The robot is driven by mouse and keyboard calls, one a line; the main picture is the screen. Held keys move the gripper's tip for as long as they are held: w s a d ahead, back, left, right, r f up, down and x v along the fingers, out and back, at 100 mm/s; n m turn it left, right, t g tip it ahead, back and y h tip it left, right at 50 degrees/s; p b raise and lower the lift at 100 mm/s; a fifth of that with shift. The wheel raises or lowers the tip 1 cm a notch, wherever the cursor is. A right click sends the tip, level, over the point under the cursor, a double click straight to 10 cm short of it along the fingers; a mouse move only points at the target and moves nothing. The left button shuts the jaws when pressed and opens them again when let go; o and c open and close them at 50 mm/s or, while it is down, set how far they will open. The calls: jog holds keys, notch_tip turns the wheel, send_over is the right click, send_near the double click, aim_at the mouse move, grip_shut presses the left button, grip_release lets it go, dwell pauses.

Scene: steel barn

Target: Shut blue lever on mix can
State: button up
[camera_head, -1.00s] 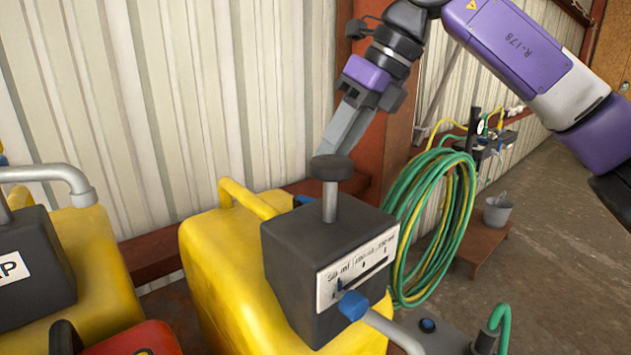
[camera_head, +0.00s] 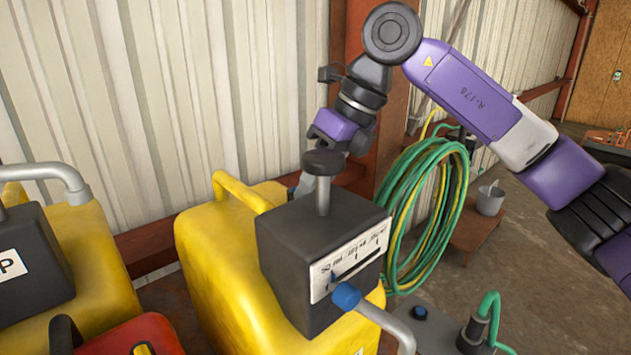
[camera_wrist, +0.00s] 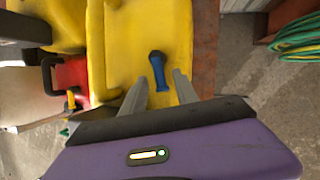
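The mix can is the yellow can (camera_head: 215,250) with a dark grey dosing box (camera_head: 320,240) and black knob (camera_head: 324,162) on top. In the wrist view, the blue lever (camera_wrist: 159,74) stands out from its yellow surface (camera_wrist: 125,45), pointing towards the gripper side. My gripper (camera_wrist: 162,78) is open, with one grey finger on each side of the lever's near end. I cannot tell whether either finger touches it. In the head view my gripper (camera_head: 304,184) is low behind the dosing box, which hides the fingertips and the lever.
Another yellow can (camera_head: 100,255) and a red can (camera_head: 135,338) stand at left. A green and yellow hose coil (camera_head: 425,215) hangs at right.

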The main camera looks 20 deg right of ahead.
grip_shut()
jog(key=shift+s+a+f+m+t+h+b, duration=0.2)
jog(key=shift+a+m+t+h+b, duration=0.1)
jog(key=shift+m+b, duration=0.75)
jog(key=shift+a+r+m+b, duration=0.15)
jog(key=shift+r+m+b, duration=0.1)
jog(key=shift+m+b, duration=0.2)
grip_release()
jog(key=shift+s, duration=0.1)
